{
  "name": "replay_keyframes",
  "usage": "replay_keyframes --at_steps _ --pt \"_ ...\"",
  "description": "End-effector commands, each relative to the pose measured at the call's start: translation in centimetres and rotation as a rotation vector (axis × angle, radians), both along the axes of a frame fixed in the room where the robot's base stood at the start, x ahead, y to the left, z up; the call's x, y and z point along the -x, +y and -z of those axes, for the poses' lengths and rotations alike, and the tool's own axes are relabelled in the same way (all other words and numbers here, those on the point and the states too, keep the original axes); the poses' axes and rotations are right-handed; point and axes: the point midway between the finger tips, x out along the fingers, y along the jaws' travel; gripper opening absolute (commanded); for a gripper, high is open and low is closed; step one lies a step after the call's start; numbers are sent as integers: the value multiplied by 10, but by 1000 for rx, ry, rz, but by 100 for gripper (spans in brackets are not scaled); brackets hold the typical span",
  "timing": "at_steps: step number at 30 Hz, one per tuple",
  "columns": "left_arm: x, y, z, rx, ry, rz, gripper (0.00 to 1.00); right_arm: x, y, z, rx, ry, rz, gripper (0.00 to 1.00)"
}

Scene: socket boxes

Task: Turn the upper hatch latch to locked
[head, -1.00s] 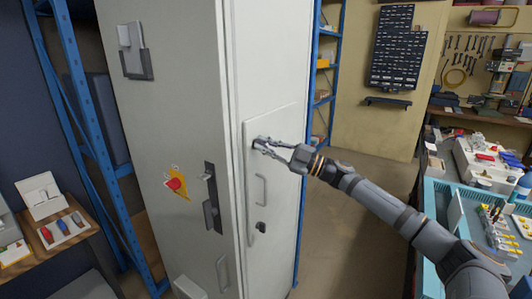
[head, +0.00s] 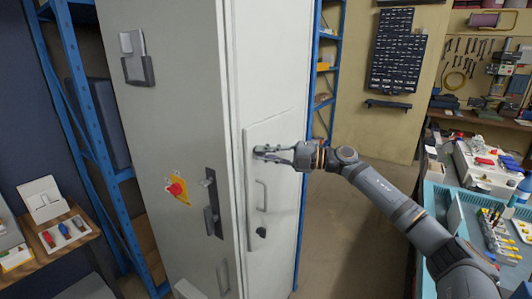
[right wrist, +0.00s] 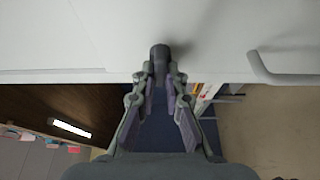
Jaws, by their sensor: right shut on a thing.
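The hatch (head: 285,180) is a pale raised panel on the right-hand face of the tall cabinet. Its upper latch (head: 259,150) is a small dark knob near the panel's upper left corner, largely covered by my fingers. My right gripper (head: 268,153) is shut on the upper latch. In the right wrist view the fingertips (right wrist: 160,72) meet at the dark latch stub (right wrist: 160,52) against the pale panel. The latch's exact angle is hard to tell. A lower dark latch (head: 261,232) sits below. My left gripper is not in view.
A bar handle (head: 262,195) stands out between the two latches; it also shows in the right wrist view (right wrist: 285,72). The neighbouring cabinet face has a red knob on a yellow plate (head: 177,190) and a dark handle (head: 212,205). A cluttered workbench (head: 440,190) stands at right.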

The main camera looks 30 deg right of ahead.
Motion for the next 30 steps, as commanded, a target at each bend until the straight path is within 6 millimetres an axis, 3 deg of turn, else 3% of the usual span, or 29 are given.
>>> replay_keyframes --at_steps 19,20,24,30 --pt "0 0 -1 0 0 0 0 0 0 1 48 -18 -1 0" --pt "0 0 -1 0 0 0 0 0 0 1 48 -18 -1 12" --pt "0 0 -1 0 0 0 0 0 0 1 47 -18 -1 31" --pt "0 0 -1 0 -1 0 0 0 0 1 45 -18 -1 34"
